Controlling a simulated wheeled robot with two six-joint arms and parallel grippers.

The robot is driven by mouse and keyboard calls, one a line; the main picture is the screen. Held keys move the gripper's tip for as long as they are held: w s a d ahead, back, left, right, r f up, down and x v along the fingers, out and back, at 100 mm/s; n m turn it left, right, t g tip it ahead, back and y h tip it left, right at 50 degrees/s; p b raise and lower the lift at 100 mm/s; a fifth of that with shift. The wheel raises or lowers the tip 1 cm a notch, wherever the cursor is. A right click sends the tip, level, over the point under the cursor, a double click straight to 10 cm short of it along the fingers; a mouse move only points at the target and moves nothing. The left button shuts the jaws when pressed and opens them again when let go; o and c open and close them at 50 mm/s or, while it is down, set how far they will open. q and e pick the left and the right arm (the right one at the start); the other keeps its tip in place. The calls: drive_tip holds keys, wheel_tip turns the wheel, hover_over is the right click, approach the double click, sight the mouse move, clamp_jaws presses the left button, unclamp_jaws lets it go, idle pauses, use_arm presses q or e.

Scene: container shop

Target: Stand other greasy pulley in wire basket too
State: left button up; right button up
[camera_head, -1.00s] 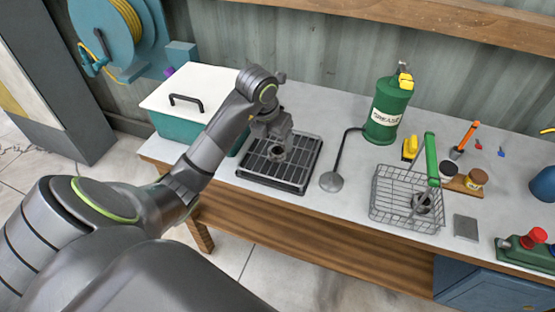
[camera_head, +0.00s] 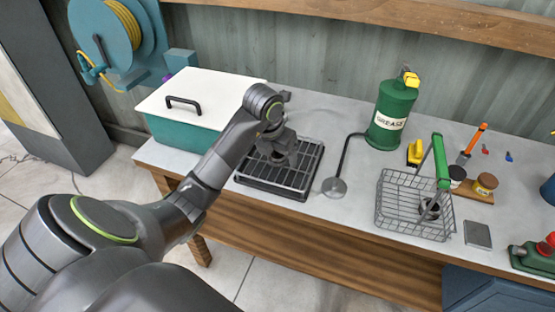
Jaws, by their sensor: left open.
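My left gripper (camera_head: 279,160) is low over the black slatted drip tray (camera_head: 262,181), pointing down. It is open. A dark greasy pulley lies on the tray right at the gripper; the gripper now hides most of it, and I cannot tell whether the fingers touch it. The wire basket (camera_head: 391,205) stands to the right on the bench, with a green handle (camera_head: 440,162) raised. Another dark pulley (camera_head: 429,209) is inside the basket, near its right side. My right gripper is not in view.
A green grease can (camera_head: 391,112) with a lamp-like hose end (camera_head: 334,187) stands between tray and basket. A teal box with white lid (camera_head: 200,98) is left of the tray.

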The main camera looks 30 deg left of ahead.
use_arm(q)
drive_tip(key=c, duration=1.2)
wheel_tip(320, 180, up, 10)
drive_tip(key=p, duration=0.9)
